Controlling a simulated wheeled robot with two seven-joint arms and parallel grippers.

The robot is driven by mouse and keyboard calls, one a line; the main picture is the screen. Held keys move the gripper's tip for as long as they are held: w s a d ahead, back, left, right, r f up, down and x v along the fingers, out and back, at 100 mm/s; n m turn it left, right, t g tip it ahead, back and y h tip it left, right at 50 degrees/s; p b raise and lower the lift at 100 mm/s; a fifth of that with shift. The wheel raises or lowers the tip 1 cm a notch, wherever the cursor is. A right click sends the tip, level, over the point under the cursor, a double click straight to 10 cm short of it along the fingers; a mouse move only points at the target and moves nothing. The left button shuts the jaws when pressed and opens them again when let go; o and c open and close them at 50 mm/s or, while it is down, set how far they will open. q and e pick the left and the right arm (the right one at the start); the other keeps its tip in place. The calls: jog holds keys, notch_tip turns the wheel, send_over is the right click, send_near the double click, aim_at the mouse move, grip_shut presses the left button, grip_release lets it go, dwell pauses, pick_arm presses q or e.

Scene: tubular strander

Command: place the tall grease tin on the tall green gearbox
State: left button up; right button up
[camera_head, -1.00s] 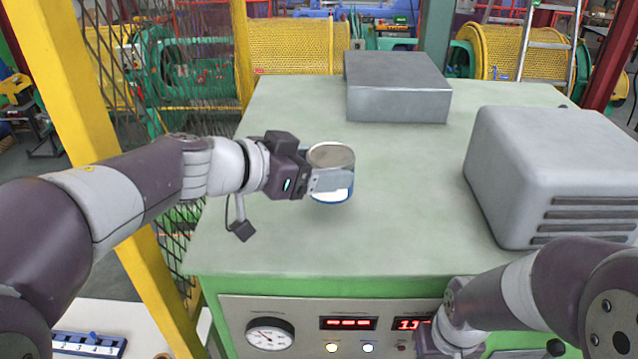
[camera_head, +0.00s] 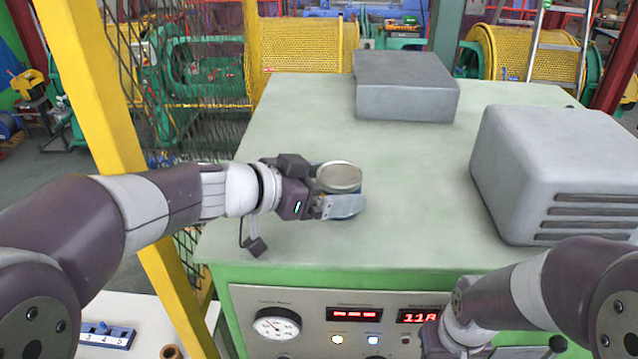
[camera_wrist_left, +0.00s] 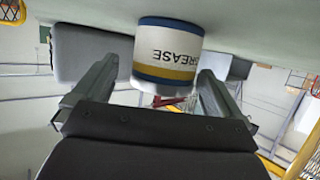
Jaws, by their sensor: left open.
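The grease tin (camera_head: 341,180) has a grey lid and a white, blue and yellow band. It stands upright on the pale top of the tall green gearbox (camera_head: 290,130), near its left side. My left gripper (camera_head: 335,195) comes in low from the left, its fingers open either side of the tin. In the left wrist view, the tin (camera_wrist_left: 166,50) appears upside down between the spread fingertips (camera_wrist_left: 158,78), with gaps on both sides. My right arm is at the lower right; its fingers are out of view.
A flat grey metal box (camera_head: 407,88) sits at the back of the top. A large grey vented housing (camera_head: 555,165) stands on the right. A panel with a gauge (camera_head: 275,323) and red displays is on the front. A yellow post (camera_head: 95,110) and mesh stand left. The middle of the top is clear.

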pick_arm(q)
jog(key=shift+s+a+r, duration=0.1)
jog(key=shift+a+r, duration=0.05)
jog(key=shift+a, duration=0.1)
jog(key=b+v, duration=0.2)
jog(key=v, duration=0.9)
jog(key=shift+b, duration=0.4)
jog(key=shift+a+r, duration=0.1)
jog(key=shift+a, duration=0.05)
